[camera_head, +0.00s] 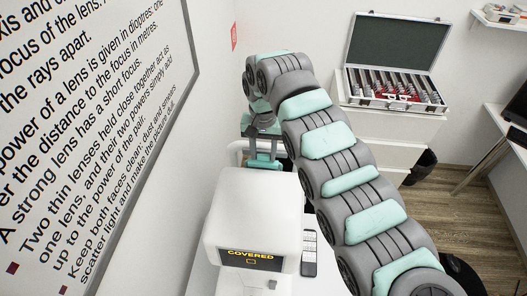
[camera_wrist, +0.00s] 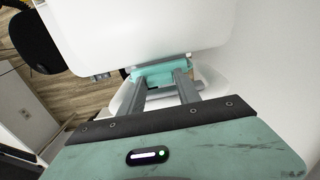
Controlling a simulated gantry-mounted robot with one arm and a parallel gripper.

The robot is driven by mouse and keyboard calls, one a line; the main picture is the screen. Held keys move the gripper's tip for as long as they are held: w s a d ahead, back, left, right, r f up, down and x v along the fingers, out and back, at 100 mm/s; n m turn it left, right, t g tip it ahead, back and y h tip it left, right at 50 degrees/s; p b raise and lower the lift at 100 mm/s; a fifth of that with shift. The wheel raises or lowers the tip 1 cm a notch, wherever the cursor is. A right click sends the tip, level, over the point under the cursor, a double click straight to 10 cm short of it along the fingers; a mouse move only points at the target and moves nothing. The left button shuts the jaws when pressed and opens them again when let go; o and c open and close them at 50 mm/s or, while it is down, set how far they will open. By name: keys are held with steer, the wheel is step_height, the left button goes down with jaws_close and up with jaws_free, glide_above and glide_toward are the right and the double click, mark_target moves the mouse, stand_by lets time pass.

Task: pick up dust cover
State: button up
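The dust cover (camera_head: 245,203) looks like a white, rounded box-shaped hood on a machine on the white table. A dark display (camera_head: 249,258) reading "COVERED" shows at its lower front. In the wrist view, the large white surface (camera_wrist: 140,35) at the top appears to be the cover. My gripper (camera_head: 263,163) points down at the cover's far edge in the head view. In the wrist view its two grey fingers lead to teal tips (camera_wrist: 160,76) close to the white surface. I cannot tell whether the tips touch or grip the cover.
A dark handheld device (camera_head: 309,253) lies right of the cover. An open lens case (camera_head: 393,88) stands on a white cabinet (camera_head: 383,133) at the back. A wall chart (camera_head: 95,120) is close on the left.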

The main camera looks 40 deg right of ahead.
steer(key=c, duration=0.5)
steer(key=shift+r, duration=0.1)
steer(key=shift+c, duration=0.2)
steer(key=shift+r, duration=1.9)
